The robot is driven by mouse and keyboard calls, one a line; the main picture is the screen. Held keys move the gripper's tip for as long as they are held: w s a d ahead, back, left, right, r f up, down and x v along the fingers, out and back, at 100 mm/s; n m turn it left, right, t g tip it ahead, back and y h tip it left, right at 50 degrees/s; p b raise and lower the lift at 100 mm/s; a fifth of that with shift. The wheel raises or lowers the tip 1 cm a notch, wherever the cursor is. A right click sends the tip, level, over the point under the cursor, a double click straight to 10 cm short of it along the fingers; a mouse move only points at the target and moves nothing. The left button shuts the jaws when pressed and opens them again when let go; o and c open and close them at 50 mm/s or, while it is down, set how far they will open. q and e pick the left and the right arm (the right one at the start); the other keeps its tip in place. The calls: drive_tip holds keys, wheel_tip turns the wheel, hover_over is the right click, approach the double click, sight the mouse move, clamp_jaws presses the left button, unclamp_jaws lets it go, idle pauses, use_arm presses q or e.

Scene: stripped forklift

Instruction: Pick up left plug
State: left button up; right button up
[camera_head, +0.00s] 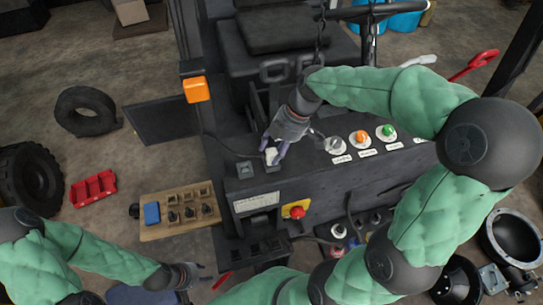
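A small plug (271,157), white on top and dark below, stands at the top left of the dark forklift panel. A thin dark cable runs to it from the left. My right gripper (274,150) reaches down with its fingers on either side of the plug. I cannot tell whether they touch or grip it. My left gripper (203,274) is low in the view, left of the forklift, well away from the plug. Its fingers are too small to read.
A dark socket (244,170) sits left of the plug. Orange (361,137) and green (387,131) buttons and a red emergency knob (296,212) are on the panel. A wooden switch board (180,210), red tray (94,188) and tyre (86,110) lie to the left.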

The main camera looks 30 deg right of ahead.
drive_tip(key=c, duration=0.5)
drive_tip(key=o, duration=1)
drive_tip(key=w+b+v, duration=0.1)
drive_tip(key=b+v, duration=0.1)
drive_tip(key=v, duration=0.9)
drive_tip(key=shift+s+b+x, duration=0.15)
drive_tip(key=shift+b+x, duration=1.15)
drive_tip(key=shift+x, duration=0.55)
drive_tip(key=shift+s+b+x, duration=0.2)
drive_tip(key=shift+b+x, duration=1.1)
drive_tip(key=shift+x, duration=0.55)
drive_tip(key=shift+s+b+x, duration=0.15)
drive_tip(key=shift+b+x, duration=1.15)
drive_tip(key=shift+x, duration=0.55)
